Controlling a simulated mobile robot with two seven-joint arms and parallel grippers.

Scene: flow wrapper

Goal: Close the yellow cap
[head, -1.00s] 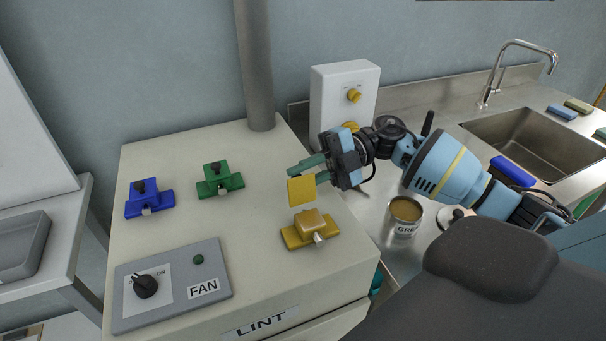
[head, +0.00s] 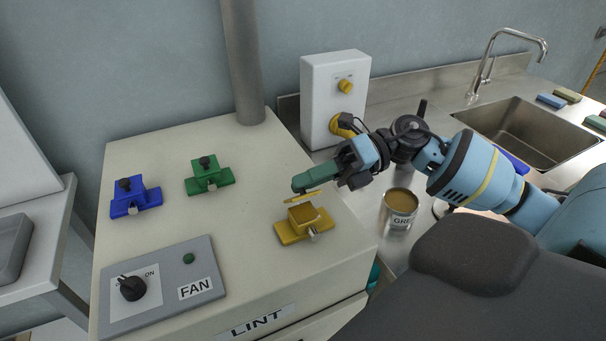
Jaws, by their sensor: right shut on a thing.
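The yellow cap (head: 302,198) is a thin flap that stands partly raised over the top of a yellow fitting (head: 305,224) on the cream machine top. It leans close to flat, with a narrow gap under it. A small silver pin shows at the front of the fitting. My right gripper (head: 303,185) reaches in from the right with its green fingers just above the cap. It is shut on the cap, though the fingers hide the exact contact. My left gripper is not in view.
Blue (head: 135,197) and green (head: 209,175) fittings stand on the same top, left of the yellow one. A fan switch panel (head: 163,286) lies at the front left. A grey pipe (head: 243,70) rises behind. A can (head: 399,208) stands to the right.

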